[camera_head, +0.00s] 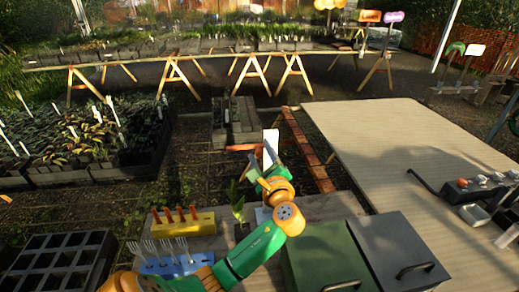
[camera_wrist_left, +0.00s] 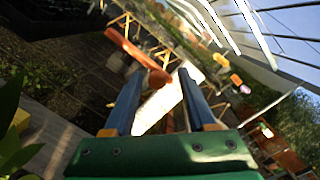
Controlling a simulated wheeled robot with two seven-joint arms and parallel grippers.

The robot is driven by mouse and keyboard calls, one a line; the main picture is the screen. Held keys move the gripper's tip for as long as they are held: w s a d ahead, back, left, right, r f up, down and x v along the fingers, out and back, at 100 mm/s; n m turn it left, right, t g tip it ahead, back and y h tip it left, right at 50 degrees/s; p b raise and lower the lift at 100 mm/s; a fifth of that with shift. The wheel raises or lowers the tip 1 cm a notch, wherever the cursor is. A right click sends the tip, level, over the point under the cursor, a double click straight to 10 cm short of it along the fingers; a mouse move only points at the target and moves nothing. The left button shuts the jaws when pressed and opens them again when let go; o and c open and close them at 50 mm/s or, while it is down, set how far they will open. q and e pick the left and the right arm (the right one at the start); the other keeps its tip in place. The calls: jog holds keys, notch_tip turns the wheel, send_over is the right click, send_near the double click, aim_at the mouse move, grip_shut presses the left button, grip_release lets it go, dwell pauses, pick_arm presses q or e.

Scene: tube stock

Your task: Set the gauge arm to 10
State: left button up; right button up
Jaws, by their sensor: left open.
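The gauge shows as a white upright plate (camera_head: 271,137) beyond the near bench in the head view. Its orange-red arm (camera_head: 241,147) seems to stick out to the left, about level. In the left wrist view the orange arm (camera_wrist_left: 132,54) runs from upper left to a rounded end just beyond my fingertips. The white plate (camera_wrist_left: 160,105) lies behind it, between the fingers. My left gripper (camera_head: 264,166) is open, its two blue fingers (camera_wrist_left: 160,84) apart and apparently empty. I cannot read any scale marks. My right gripper is not in view.
A yellow rack (camera_head: 185,224) with orange-handled tools and a blue rack (camera_head: 180,265) with forks stand left of my left arm. A small plant (camera_head: 237,203) is close to it. Green and grey lidded boxes (camera_head: 325,262) are in front. The pale table (camera_head: 400,135) is largely clear.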

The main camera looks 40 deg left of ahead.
pick_arm(q)
jog(key=shift+w+a+f, duration=0.4)
jog(key=shift+w+a, duration=0.05)
jog(key=shift+a, duration=0.3)
jog(key=shift+s+d+r, duration=0.1)
jog(key=shift+d+r, duration=0.05)
jog(key=shift+d, duration=0.05)
jog(key=c, duration=0.5)
grip_shut()
